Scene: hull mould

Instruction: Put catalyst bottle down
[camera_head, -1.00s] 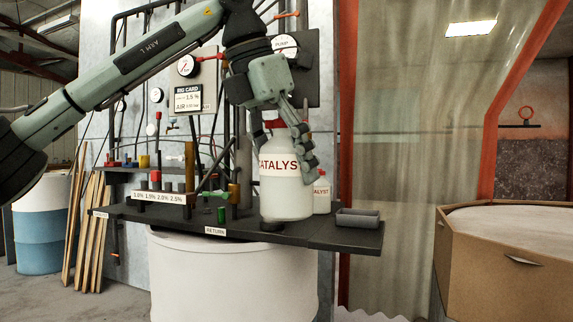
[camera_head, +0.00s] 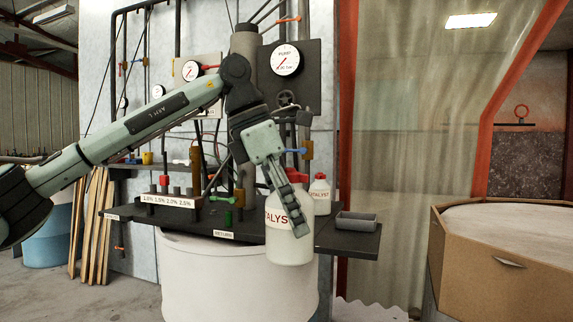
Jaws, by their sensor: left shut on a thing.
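The large white catalyst bottle (camera_head: 288,245) with red lettering is in the head view, in front of the dark shelf (camera_head: 345,240). The bottle's base shows below the level of the shelf's front edge, over the white drum. Whether the bottle touches the shelf edge I cannot tell. A smaller catalyst bottle (camera_head: 321,196) with a red cap stands on the shelf behind it. My right gripper is not in view.
A grey tray (camera_head: 357,222) sits at the shelf's right end. A label strip (camera_head: 168,200) and coloured fittings stand on the left part. Gauges and pipes rise behind. A white drum (camera_head: 215,275) is under the shelf, and a brown mould box (camera_head: 500,262) stands at right.

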